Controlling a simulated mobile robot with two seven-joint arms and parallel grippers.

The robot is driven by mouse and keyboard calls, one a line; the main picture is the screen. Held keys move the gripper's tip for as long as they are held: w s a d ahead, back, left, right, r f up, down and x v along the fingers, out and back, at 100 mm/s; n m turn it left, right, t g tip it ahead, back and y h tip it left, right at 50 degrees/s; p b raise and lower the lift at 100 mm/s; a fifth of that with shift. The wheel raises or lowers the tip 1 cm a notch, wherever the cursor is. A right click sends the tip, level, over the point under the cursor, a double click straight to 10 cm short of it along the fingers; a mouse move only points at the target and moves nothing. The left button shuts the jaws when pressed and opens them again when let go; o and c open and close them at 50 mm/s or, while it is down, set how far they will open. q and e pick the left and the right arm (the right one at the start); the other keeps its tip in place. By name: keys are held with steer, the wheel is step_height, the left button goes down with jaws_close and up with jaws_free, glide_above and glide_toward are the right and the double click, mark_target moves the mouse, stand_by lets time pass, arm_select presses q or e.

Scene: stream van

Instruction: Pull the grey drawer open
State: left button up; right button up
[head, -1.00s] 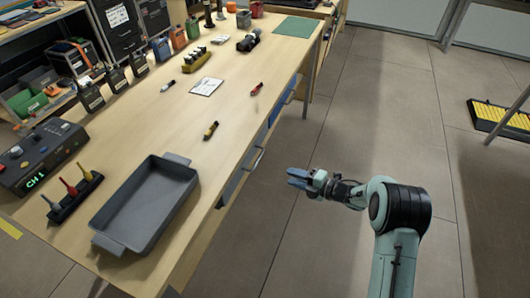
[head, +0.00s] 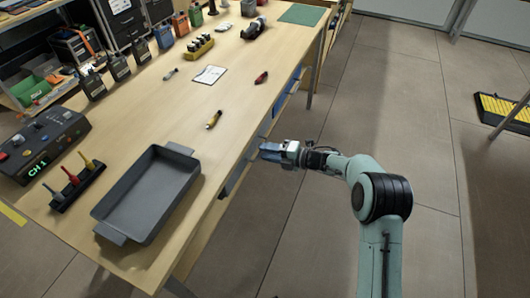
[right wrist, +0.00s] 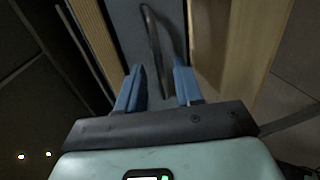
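The grey drawer (head: 236,174) is in the front side of the wooden workbench, below the top, and looks shut. In the right wrist view its grey front (right wrist: 128,32) fills the upper middle, with a dark bar handle (right wrist: 152,35) running up the picture. My right gripper (head: 268,152) is at the bench side, close to the drawer front. In the right wrist view its two blue fingers (right wrist: 157,70) are apart, one on each side of the handle's line. I cannot tell whether they touch it. The handle is not clear in the head view. My left gripper is not in view.
The workbench top (head: 180,115) carries a grey tray (head: 125,232) near the front, small tools and a white card (head: 209,75). A blue drawer (head: 284,98) sits farther along the same side. The floor (head: 400,100) right of the bench is open.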

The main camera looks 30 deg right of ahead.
steer(key=shift+w+a+f, duration=0.1)
steer(key=shift+w+a, duration=0.3)
jaws_close()
stand_by(1.3)
